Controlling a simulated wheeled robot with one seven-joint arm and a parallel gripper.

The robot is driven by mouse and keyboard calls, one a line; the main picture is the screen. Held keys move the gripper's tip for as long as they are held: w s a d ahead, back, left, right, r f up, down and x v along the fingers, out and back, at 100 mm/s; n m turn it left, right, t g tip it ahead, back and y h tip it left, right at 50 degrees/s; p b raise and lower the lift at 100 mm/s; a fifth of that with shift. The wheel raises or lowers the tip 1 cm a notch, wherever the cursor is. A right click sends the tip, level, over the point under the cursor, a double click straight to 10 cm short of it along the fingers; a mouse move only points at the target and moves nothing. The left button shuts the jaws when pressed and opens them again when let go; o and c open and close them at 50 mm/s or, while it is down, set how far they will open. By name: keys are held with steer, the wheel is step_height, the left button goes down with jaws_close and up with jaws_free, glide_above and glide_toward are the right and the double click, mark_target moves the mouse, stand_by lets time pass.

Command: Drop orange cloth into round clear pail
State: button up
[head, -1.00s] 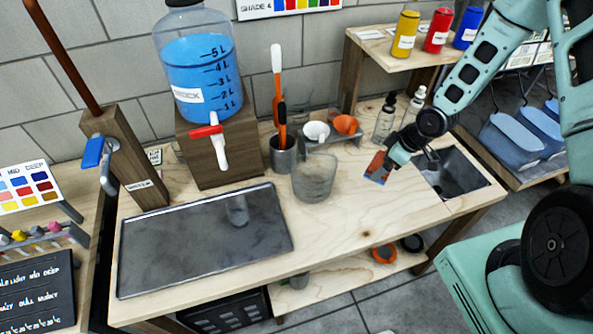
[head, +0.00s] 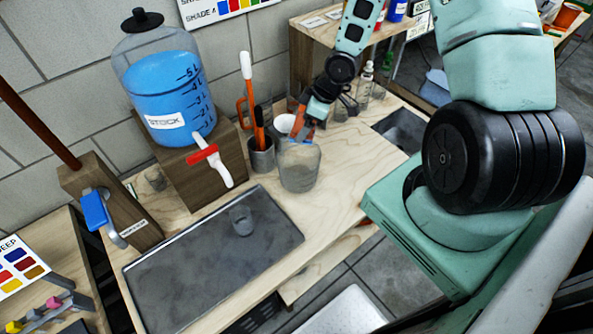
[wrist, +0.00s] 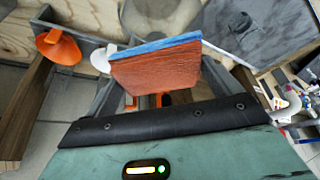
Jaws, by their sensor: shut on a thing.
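My gripper (head: 312,118) is shut on the orange cloth (wrist: 157,70), a flat piece with a blue layer along one face. In the head view the cloth (head: 304,130) shows below my gripper, at the back rim of the round clear pail (head: 299,168). The pail stands upright on the wooden bench and looks empty. In the wrist view the pail (wrist: 160,14) shows partly, beyond the cloth. I cannot tell whether the cloth is over the pail's opening or just behind it.
A blue-filled stock jug (head: 172,95) with a red tap stands on a wooden block to the left. A dark holder (head: 261,157) with orange-handled tools stands beside the pail. A grey tray (head: 185,285) lies in front. An orange funnel (wrist: 57,46) sits in a rack behind.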

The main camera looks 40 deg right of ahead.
step_height(320, 180, down, 4)
steer(key=b, duration=0.3)
steer(key=o, duration=0.9)
steer(key=shift+c, duration=0.2)
steer(key=p+v, duration=0.7)
steer(key=v, duration=1)
steer(key=shift+d+r, duration=0.15)
steer(key=shift+r, duration=0.05)
steer(key=shift+f, duration=0.1)
